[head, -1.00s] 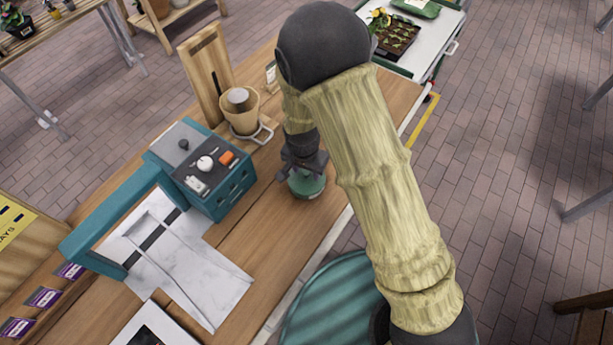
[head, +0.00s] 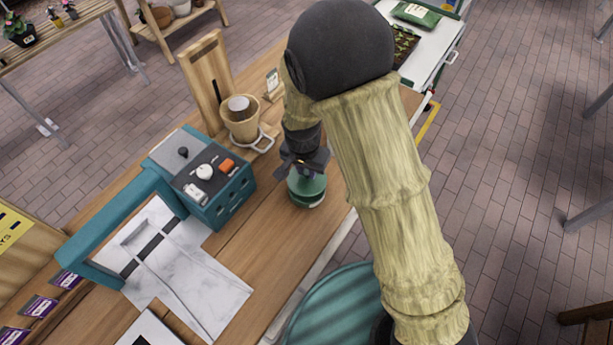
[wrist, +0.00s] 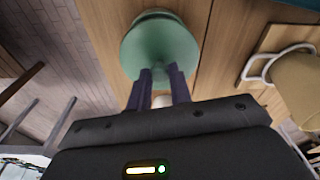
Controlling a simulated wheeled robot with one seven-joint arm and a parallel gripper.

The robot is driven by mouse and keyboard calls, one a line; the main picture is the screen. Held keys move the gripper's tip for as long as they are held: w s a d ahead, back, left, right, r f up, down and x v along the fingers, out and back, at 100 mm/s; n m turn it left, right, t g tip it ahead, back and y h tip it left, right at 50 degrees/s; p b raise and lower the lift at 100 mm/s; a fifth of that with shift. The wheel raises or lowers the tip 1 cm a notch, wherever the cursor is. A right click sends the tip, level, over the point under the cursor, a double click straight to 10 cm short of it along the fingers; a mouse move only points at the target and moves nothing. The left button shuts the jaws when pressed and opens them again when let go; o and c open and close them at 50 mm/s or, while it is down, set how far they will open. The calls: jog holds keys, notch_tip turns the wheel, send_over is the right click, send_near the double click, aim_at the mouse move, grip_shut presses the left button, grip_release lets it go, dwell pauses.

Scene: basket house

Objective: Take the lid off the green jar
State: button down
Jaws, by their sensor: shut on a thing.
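The green jar (head: 308,204) stands on the wooden counter, right of the teal box. Its round green lid (head: 304,187) shows above it, and in the wrist view the lid (wrist: 160,48) is a broad green disc at top centre. My gripper (head: 306,170) points down over the jar. Its dark fingers (wrist: 162,76) are shut at the near part of the lid; the exact grip spot is hidden. Part of the jar shows behind the lid's far edge. I cannot tell whether a gap separates lid and jar.
A teal box (head: 228,196) with small items on top stands left of the jar. A tan cup (head: 241,125) in a white ring holder is behind it. A marble slab (head: 205,285) lies front left. Bare counter (head: 262,235) lies in front of the jar.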

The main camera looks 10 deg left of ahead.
aim_at(307, 172)
notch_tip(307, 172, up, 6)
jog(key=shift+b, duration=0.45)
